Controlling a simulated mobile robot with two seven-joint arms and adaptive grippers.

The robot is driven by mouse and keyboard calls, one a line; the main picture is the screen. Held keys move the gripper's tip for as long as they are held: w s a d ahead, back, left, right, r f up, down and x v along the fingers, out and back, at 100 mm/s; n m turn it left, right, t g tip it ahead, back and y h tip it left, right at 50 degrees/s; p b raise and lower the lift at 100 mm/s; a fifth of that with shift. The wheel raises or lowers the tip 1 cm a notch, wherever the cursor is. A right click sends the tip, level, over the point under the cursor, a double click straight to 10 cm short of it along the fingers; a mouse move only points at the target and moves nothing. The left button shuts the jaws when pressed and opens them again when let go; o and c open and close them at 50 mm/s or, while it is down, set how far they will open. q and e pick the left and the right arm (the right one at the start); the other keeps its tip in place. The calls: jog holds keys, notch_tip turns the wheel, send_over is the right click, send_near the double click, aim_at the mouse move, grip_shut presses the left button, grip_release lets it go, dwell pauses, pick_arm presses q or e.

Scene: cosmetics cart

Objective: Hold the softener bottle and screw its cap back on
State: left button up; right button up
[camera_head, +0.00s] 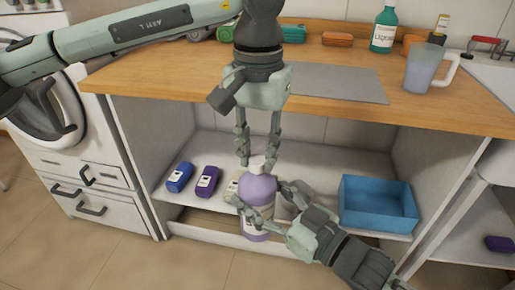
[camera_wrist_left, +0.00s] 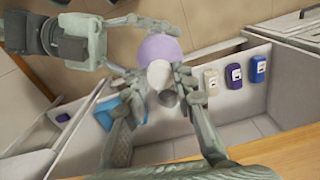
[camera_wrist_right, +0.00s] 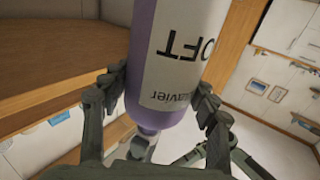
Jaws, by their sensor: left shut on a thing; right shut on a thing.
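The purple softener bottle (camera_head: 257,189) is upright in front of the cart's lower shelf. My right gripper (camera_head: 262,208) is shut around its body, and the right wrist view shows the labelled bottle (camera_wrist_right: 165,50) between the fingers. The white cap (camera_head: 256,163) is at the bottle's top, in line with the neck. My left gripper (camera_head: 258,158) points down from above, shut on the cap. The left wrist view shows the cap (camera_wrist_left: 160,74) between the fingers against the purple shoulder. I cannot tell whether the threads are engaged.
A blue bin (camera_head: 378,205) stands on the lower shelf to the right. The wooden counter (camera_head: 150,83) above carries a mug (camera_head: 424,70) and a green bottle (camera_head: 383,31).

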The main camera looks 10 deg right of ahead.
pick_arm(q)
jog(key=shift+f, duration=0.15)
jog(key=m, duration=0.6)
jog(key=shift+m, duration=0.4)
jog(key=o, duration=0.8)
jog(key=shift+c, duration=0.2)
